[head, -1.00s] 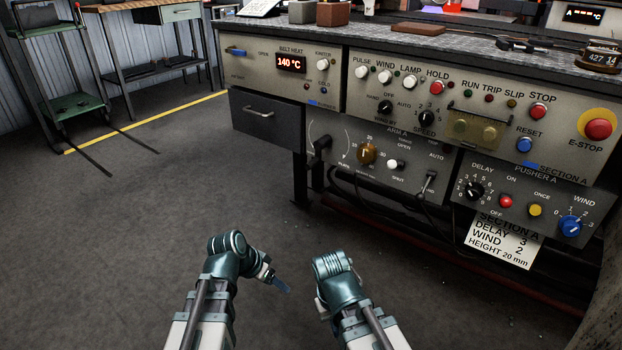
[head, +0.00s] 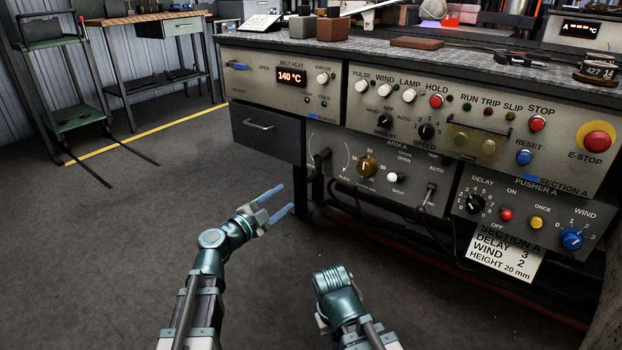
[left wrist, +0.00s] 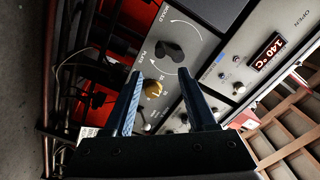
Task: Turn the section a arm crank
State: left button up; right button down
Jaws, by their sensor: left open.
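The black section A arm crank (head: 321,160) is at the left end of the grey ARM A panel (head: 345,150), beside a curved white scale. In the left wrist view the crank (left wrist: 170,50) shows beyond the fingertips, apart from them. My left gripper (head: 287,199) is open and empty, low and to the left of the crank, with its blue fingers pointing toward the panel. In the left wrist view its two fingers (left wrist: 161,82) stand wide apart, with a brass knob (left wrist: 153,88) showing between them in the background. My right wrist shows at the bottom, but its fingers are hidden.
A closed drawer (head: 262,128) is left of the ARM A panel. A table leg (head: 301,190) is close behind my left fingers.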

aim_at(307, 180)
pick_arm(q)
jog(key=x, duration=1.4)
grip_shut()
